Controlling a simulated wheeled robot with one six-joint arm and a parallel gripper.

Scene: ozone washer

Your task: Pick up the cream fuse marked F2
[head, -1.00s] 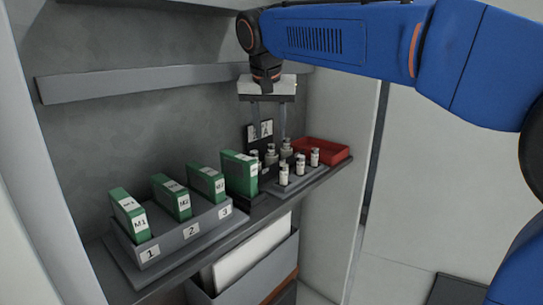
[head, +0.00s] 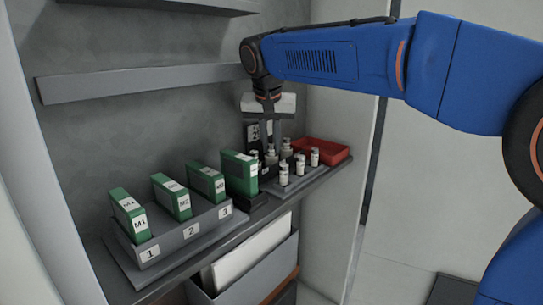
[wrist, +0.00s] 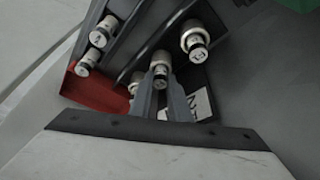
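Small cream fuses with dark-marked caps stand in two rows at the right of the shelf; their marks are too small to read. My gripper (head: 270,147) points down over the back row, near its middle fuse (head: 270,156). In the wrist view my two fingers (wrist: 162,82) lie on either side of this fuse (wrist: 160,60), with a gap between them. I cannot tell whether they touch it. Another back-row fuse (wrist: 195,40) stands to its right, and one (wrist: 136,80) to its left, partly hidden by a finger. I cannot confirm which is F2.
A red tray (head: 325,148) lies right of the fuses. A green module (head: 239,173) stands close on their left, with green modules M1 (head: 130,215) and M2 (head: 172,197) in a grey numbered rack (head: 190,236) beyond. The back wall is close behind.

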